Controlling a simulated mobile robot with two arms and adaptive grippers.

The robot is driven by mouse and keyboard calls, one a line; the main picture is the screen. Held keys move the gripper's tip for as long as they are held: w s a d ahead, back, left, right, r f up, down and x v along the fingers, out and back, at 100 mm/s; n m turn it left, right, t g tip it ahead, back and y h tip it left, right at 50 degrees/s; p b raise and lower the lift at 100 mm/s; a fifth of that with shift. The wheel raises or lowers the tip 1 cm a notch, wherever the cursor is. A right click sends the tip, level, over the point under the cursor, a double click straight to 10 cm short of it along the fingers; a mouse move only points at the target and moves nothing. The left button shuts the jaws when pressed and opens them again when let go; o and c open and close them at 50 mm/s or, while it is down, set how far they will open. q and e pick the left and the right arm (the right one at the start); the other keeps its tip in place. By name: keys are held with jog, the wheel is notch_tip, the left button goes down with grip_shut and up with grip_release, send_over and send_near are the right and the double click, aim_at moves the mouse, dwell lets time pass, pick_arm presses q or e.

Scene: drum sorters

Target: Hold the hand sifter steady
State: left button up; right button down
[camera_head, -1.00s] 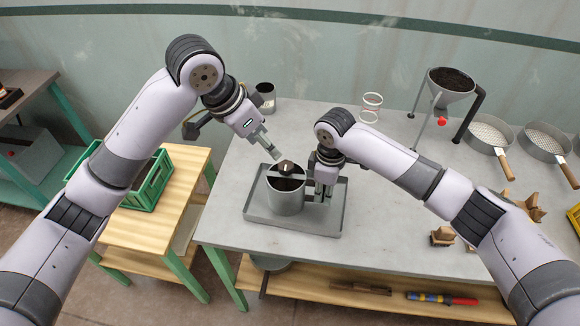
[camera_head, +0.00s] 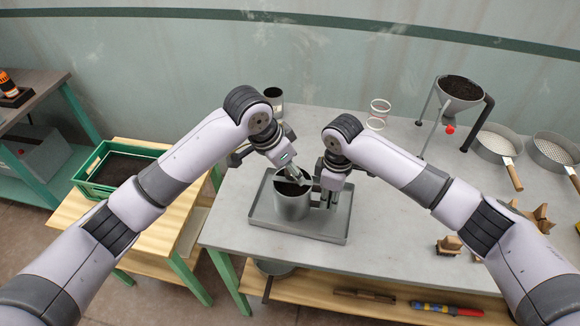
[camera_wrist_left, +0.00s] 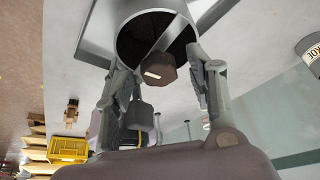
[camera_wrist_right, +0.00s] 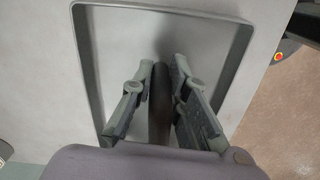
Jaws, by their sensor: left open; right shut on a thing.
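The hand sifter (camera_head: 292,207) is a grey metal cylinder with dark material inside, standing upright in a shallow grey tray (camera_head: 335,238). My right gripper (camera_head: 328,192) is shut on the sifter's side handle, a dark bar (camera_wrist_right: 159,115) between the fingers in the right wrist view. My left gripper (camera_head: 291,177) is open above the sifter's mouth. In the left wrist view its fingers stand on either side of the dark crank knob (camera_wrist_left: 158,69), with gaps visible. The left gripper partly hides the knob and crossbar in the head view.
A dark cup (camera_head: 273,96) and a clear ringed jar (camera_head: 378,113) stand behind. A funnel of soil on a stand (camera_head: 461,88) and round sieves (camera_head: 496,144) are at right. A green crate (camera_head: 92,178) sits on the side table.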

pick_arm(q)
jog(key=c, duration=1.1)
jog(key=shift+c, duration=0.2)
